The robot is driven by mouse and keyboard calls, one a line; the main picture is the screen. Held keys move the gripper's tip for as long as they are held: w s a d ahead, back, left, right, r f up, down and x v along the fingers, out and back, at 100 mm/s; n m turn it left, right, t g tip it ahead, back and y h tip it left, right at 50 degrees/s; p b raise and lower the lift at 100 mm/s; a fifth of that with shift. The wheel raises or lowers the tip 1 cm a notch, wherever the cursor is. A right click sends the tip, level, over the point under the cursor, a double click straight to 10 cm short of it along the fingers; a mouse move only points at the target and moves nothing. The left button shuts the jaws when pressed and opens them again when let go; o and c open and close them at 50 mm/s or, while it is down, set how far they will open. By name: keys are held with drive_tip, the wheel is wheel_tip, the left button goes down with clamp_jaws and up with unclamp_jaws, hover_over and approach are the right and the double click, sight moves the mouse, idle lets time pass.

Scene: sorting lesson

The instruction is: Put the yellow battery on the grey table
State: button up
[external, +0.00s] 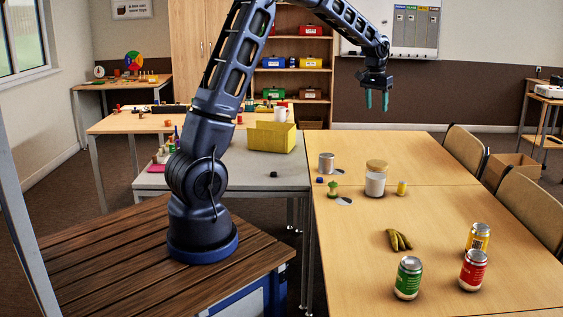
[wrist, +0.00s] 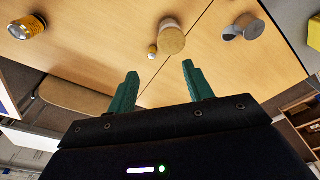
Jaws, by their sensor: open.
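The yellow battery (external: 402,188), a small yellow cylinder, stands upright on the wooden table, right of the lidded jar. It also shows in the wrist view (wrist: 152,51), beside the jar and beyond my fingertips.
The jar (external: 375,180) is close to the battery. A metal tin (external: 326,163) stands near the wooden table's left edge. Green (external: 408,278), red (external: 473,270) and yellow (external: 478,237) cans and bananas (external: 398,240) are nearer the camera. The yellow box (external: 272,137) stands at the grey table's back.

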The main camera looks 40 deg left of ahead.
drive_tip(key=s+a+r+t, duration=0.15)
drive_tip(key=s+r, duration=0.25)
drive_tip(key=s, duration=0.4)
drive_tip(key=s+a+r, duration=0.2)
drive_tip(key=s+r, duration=0.2)
drive_tip(key=s, duration=0.3)
drive_tip(key=s+a+r, duration=0.2)
drive_tip(key=s+r, duration=0.2)
drive_tip(key=s, duration=0.4)
drive_tip(key=s+a+f+t, duration=0.1)
drive_tip(key=s, duration=1.1)
drive_tip(key=s+a+f, duration=0.1)
drive_tip(key=s+f, duration=0.1)
drive_tip(key=s, duration=1)
drive_tip(key=shift+s+t, duration=0.15)
drive_tip(key=shift+t, duration=0.2)
drive_tip(key=shift+o, duration=0.4)
drive_tip(key=shift+s+f, duration=0.2)
drive_tip(key=shift+s, duration=0.15)
drive_tip(key=shift+a, duration=0.1)
